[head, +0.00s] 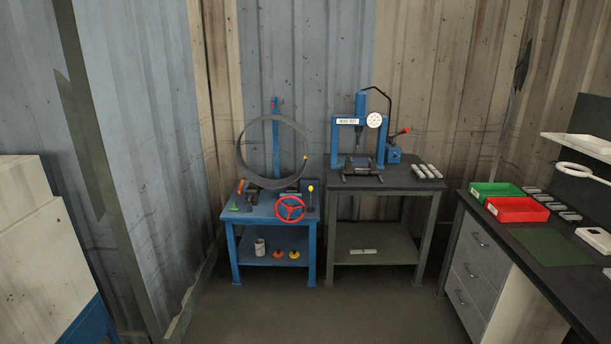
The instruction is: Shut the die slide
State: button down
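A blue press frame (381,145) with a round white gauge (374,120) stands on a dark bench near the middle. Under its ram (358,138) sits a dark die block (357,163), with dark rails or feet (362,178) at its front. This looks like the die slide, but it is small and dark, and I cannot tell how far open it is. My gripper is not in view.
A blue table (265,212) at left holds a large ring (242,158) and a red handwheel (290,208). Grey bars (427,171) lie right of the press. A counter at right holds green (495,192) and red (517,210) bins. The floor (300,312) in front is clear.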

aim_at(372, 169)
jog(key=i, duration=2.15)
jog(key=i+z, duration=0.1)
jog(key=i, duration=0.45)
jog(key=i+j, duration=0.1)
jog(key=i, duration=0.45)
jog(key=i+j+z, duration=0.15)
jog(key=i, duration=0.45)
jog(key=i+j+z, duration=0.1)
jog(key=i, duration=0.45)
